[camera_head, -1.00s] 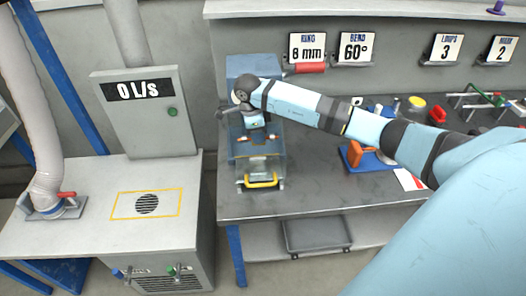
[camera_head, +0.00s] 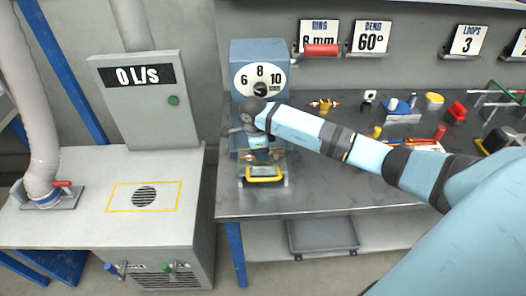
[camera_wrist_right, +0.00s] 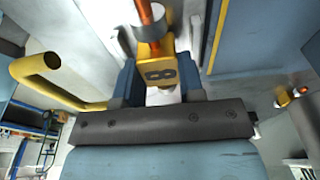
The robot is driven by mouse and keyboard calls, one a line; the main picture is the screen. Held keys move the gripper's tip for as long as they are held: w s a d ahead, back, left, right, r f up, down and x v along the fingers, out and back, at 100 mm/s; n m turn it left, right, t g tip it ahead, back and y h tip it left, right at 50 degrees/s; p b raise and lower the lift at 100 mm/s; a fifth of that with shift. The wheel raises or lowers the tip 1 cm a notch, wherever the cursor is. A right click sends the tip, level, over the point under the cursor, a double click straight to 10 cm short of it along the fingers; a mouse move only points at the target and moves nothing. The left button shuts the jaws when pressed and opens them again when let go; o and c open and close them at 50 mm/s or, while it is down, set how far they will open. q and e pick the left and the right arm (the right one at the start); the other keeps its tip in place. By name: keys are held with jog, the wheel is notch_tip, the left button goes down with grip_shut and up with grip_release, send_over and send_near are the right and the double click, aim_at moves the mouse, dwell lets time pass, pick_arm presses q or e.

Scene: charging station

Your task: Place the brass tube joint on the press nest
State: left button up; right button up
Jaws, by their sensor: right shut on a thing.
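The blue press (camera_head: 257,52) with a 6-8-10 dial stands on the bench, a yellow handle (camera_head: 265,178) at its front. My right gripper (camera_head: 262,157) is low at the front of the press and hides most of its nest area. In the right wrist view, its blue fingers (camera_wrist_right: 158,85) are shut on a yellow block marked 8 (camera_wrist_right: 160,72). A copper rod (camera_wrist_right: 147,14) and grey ring are beyond the block; whether they touch it is unclear. A brass-coloured joint (camera_head: 323,105) lies on the bench right of the press. My left gripper is not in view.
Right of my arm, the bench holds a yellow-topped pot (camera_head: 434,101), a red item (camera_head: 456,112) and other tools. Signs read ring 8 mm and bend 60° behind. A cabinet (camera_head: 140,100) and extraction hose (camera_head: 38,100) stand left. The front bench strip (camera_head: 330,200) is clear.

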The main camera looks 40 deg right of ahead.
jog(key=shift+a+f, duration=0.1)
jog(key=shift+f, duration=0.05)
jog(key=o, duration=1)
jog(key=shift+c, duration=0.2)
jog(key=shift+r, duration=0.25)
notch_tip(320, 180, up, 12)
jog(key=a, duration=0.1)
jog(key=shift+w+a+b, duration=0.2)
jog(key=shift+w+b, duration=0.2)
jog(key=shift+w, duration=0.05)
jog(key=shift+s+f, duration=0.1)
jog(key=shift+f, duration=0.1)
